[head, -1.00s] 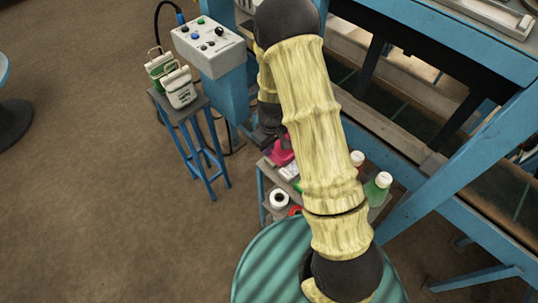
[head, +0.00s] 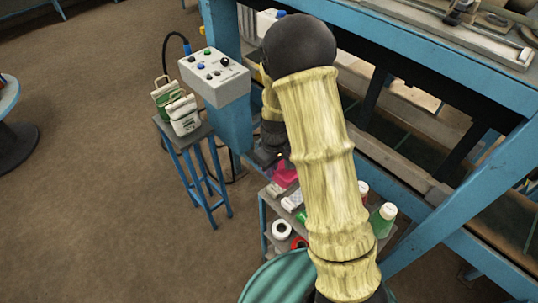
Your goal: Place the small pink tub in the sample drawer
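A small pink tub (head: 286,175) shows at the trolley's left end, partly covered by my arm. My dark gripper (head: 274,158) is right at the tub, just above and left of it in the picture. Its fingertips are too small and covered to show whether they grip the tub. I cannot tell whether the tub rests on the trolley or hangs just above it. I cannot make out a sample drawer in this view.
The grey trolley (head: 267,193) holds white rolls (head: 281,230), a red roll and green-and-white bottles (head: 383,219). A blue stool (head: 190,140) carries two small containers beside a control box (head: 214,76). A blue frame fills the right.

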